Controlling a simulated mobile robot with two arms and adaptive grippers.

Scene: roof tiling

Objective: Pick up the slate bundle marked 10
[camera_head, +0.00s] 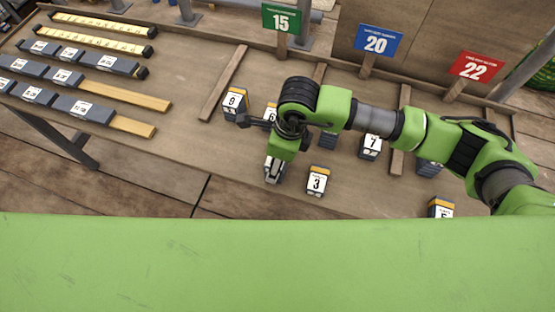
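No slate bundle with a readable 10 shows in the head view. The bundles I can read are marked 9 (234,103), 7 (370,146) and 3 (317,181), each dark with a white label and an orange top. One behind my arm appears marked 6 (271,112), partly covered. My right arm comes in from the right, and its gripper (274,173) points down just left of bundle 3. Its grey fingertips are small, and I cannot tell whether they hold anything. My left gripper is not in view.
Signs 15 (281,18), 20 (378,40) and 22 (475,67) stand along the back edge. Wooden strips (223,83) divide the table. A partly cut-off bundle (440,208) is at right. Rows of slate and wood bars (84,107) lie at left.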

